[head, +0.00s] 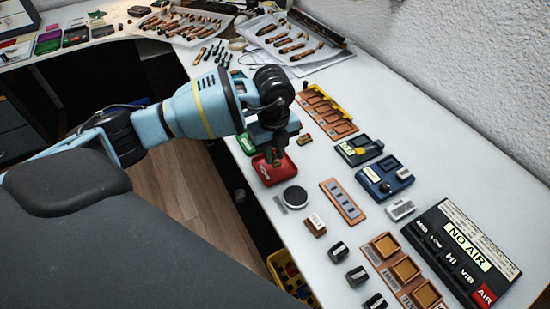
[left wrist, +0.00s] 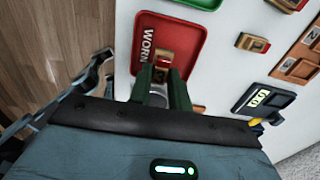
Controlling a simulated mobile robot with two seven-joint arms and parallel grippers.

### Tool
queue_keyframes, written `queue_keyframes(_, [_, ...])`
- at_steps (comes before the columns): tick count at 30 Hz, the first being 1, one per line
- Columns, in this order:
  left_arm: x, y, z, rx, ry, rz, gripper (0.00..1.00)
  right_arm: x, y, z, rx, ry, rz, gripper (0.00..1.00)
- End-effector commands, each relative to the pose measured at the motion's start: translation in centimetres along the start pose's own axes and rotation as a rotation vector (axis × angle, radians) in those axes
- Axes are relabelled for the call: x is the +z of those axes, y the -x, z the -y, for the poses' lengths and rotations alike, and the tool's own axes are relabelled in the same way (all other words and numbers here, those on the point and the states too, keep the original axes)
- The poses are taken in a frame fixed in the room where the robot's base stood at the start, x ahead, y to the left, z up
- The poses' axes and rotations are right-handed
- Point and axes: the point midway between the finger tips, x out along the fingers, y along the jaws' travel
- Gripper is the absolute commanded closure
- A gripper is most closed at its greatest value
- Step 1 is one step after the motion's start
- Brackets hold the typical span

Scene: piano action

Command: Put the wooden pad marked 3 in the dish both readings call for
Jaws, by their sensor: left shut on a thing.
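My left gripper (head: 275,156) points down over a red dish (head: 262,174). In the left wrist view the red dish (left wrist: 193,25) bears the word WORN. The green fingers of my left gripper (left wrist: 163,84) are shut on a small wooden pad (left wrist: 162,62) with a red part, over the dish's near part. I cannot read a number on it, nor tell whether it touches the dish. A green dish (head: 246,143) is just behind the red one. Another small wooden pad (head: 304,139) lies on the table to the right. My right gripper is not in view.
A blue gauge (head: 384,178) and a black gauge with yellow parts (head: 358,150) stand to the right. A black panel (head: 465,245) reads NO AIR. A brown tray (head: 385,247) with square wells, several small blocks and a round black disc (head: 294,197) lie nearer.

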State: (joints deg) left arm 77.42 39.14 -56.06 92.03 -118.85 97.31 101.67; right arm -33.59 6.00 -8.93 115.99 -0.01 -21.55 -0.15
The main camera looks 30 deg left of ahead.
Motion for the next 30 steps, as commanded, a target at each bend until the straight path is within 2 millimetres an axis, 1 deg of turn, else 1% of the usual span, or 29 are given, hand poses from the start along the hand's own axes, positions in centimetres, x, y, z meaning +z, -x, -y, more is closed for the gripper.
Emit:
queue_keyframes(3, [0.5, -0.1, 0.7, -0.001, 0.001, 0.000, 1.00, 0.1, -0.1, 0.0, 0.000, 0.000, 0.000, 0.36])
queue_keyframes(7, [0.4, -2.3, 0.5, 0.005, 0.000, -0.001, 1.00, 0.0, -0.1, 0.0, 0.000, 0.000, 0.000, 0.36])
queue_keyframes(10, [0.4, -3.4, 0.5, 0.001, 0.001, 0.000, 1.00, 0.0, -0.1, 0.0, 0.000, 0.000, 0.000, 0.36])
queue_keyframes(22, [0.4, -3.9, 0.5, 0.001, 0.000, 0.000, 1.00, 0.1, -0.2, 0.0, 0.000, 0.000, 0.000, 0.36])
queue_keyframes(23, [0.4, -3.9, 0.5, 0.001, 0.000, 0.000, 0.80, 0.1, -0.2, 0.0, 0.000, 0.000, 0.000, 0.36])
queue_keyframes(24, [0.4, -3.9, 0.6, 0.000, 0.000, 0.000, 0.75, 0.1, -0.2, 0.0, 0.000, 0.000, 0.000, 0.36])
queue_keyframes(27, [0.4, -3.9, 0.6, 0.000, 0.000, 0.000, 0.62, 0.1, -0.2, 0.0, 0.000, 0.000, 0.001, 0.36])
queue_keyframes(28, [0.4, -3.9, 0.6, 0.000, 0.000, 0.000, 0.59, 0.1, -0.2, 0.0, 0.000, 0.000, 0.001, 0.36])
queue_keyframes(30, [0.4, -3.9, 0.6, 0.000, 0.000, 0.000, 0.59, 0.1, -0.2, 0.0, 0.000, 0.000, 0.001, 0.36])
